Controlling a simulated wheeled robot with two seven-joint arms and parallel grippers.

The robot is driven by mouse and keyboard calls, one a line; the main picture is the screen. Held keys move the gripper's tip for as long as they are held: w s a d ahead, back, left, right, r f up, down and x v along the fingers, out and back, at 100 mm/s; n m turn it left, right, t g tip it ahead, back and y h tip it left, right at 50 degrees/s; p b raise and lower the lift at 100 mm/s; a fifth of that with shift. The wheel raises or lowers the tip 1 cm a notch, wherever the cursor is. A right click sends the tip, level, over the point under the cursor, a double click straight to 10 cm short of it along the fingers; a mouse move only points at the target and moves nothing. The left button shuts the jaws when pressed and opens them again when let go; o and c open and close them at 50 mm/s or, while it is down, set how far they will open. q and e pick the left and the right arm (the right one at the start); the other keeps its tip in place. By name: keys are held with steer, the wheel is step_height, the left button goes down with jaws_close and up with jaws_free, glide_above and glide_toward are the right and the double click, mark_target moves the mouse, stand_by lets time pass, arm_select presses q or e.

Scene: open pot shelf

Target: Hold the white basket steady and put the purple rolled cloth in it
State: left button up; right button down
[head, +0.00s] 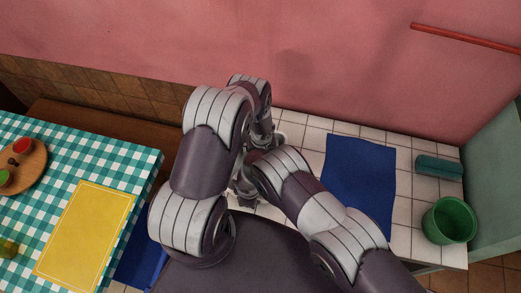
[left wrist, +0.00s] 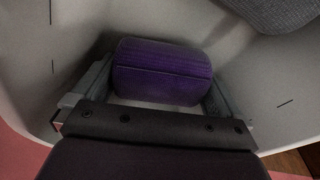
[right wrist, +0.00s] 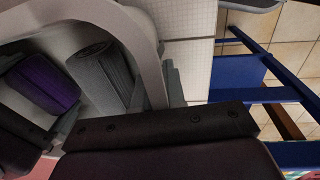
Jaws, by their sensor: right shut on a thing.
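The purple rolled cloth (left wrist: 162,72) lies inside the white basket (left wrist: 40,95) in the left wrist view. My left gripper (left wrist: 155,95) reaches into the basket with its fingers apart on either side of the cloth; a gap shows on the left side. In the right wrist view, my right gripper (right wrist: 135,105) is shut on the white basket's wall (right wrist: 153,75). The purple cloth (right wrist: 45,84) shows there too, with the left gripper close at the lower left. In the head view my arms hide most of the basket and the cloth.
A grey roll (right wrist: 100,72) is also in the basket, beside the purple cloth. On the white tiled counter are a blue mat (head: 360,180), a teal roll (head: 439,167) and a green bucket (head: 449,221). A checked table (head: 135,160) stands at left.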

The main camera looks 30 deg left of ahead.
arm_select(q)
steer(key=shift+r, duration=0.1)
step_height(320, 180, up, 12)
steer(key=s+d, duration=0.1)
steer(key=shift+s, duration=0.25)
arm_select(e)
steer(key=c, duration=1.1)
jaws_free()
steer(key=shift+c, duration=0.2)
